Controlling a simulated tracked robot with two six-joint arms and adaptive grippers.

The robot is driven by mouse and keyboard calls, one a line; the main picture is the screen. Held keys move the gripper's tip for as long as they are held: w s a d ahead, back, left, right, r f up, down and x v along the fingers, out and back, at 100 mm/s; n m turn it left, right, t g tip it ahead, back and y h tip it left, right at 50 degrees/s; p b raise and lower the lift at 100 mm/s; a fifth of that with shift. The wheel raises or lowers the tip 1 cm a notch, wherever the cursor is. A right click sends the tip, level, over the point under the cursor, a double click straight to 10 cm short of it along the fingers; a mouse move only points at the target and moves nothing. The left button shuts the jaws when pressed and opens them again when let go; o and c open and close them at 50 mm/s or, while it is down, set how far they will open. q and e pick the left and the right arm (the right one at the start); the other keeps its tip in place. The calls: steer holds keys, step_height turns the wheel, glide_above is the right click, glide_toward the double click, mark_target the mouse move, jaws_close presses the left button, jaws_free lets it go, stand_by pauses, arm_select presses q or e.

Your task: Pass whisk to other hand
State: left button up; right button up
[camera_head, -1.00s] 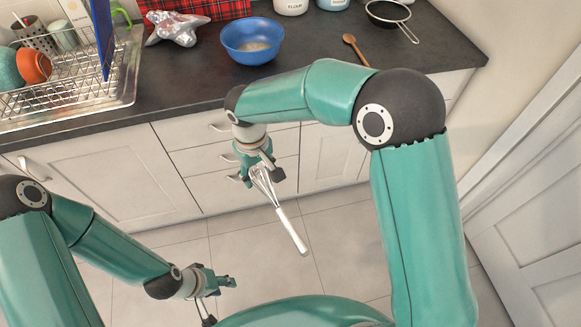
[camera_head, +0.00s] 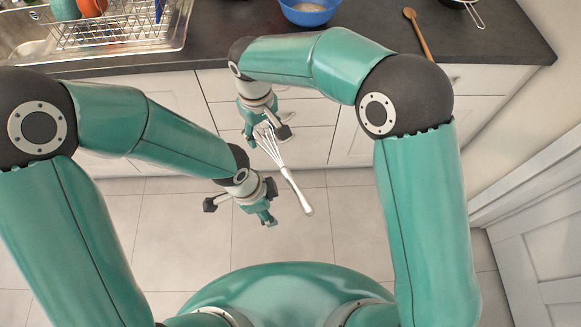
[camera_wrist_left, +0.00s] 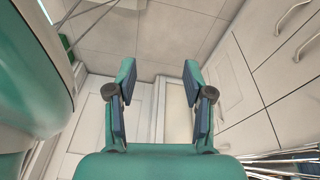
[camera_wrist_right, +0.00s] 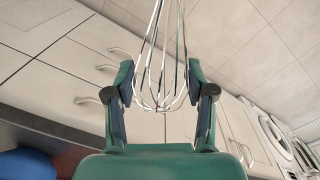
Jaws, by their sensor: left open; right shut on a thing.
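The whisk has a wire head and a pale handle (camera_head: 298,193) that slants down to the right in the head view. My right gripper (camera_head: 265,131) is shut on the whisk by its wire head. In the right wrist view the wire loops (camera_wrist_right: 165,60) run between the two fingers. The whisk is held in the air in front of the drawers. My left gripper (camera_head: 268,203) is open and empty, just left of the whisk handle and apart from it.
The dark counter (camera_head: 365,65) stands behind my grippers, above white drawers. On it are a blue bowl (camera_head: 308,13), a wooden spoon (camera_head: 420,38), a strainer (camera_head: 472,10) and a dish rack (camera_head: 130,42). The tiled floor (camera_head: 330,235) below is clear.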

mark_target(291, 174)
arm_select(q)
steer(key=d+r+m+t+y, duration=0.1)
steer(key=d+r+m+t, duration=0.2)
steer(key=r+m, duration=0.45)
steer(key=d+r+m+t+y, duration=0.1)
steer(key=d+r+m+t, duration=0.1)
steer(key=r+m, duration=0.6)
steer(key=shift+n, duration=0.45)
steer(key=x, duration=0.5)
steer(key=w+x, duration=0.1)
steer(key=x, duration=0.4)
steer(key=shift+w+f, duration=0.1)
steer(key=shift+c, duration=0.2)
jaws_close()
arm_select(e)
steer(key=o, duration=1.2)
steer(key=shift+c, duration=0.2)
steer(key=shift+r, duration=0.1)
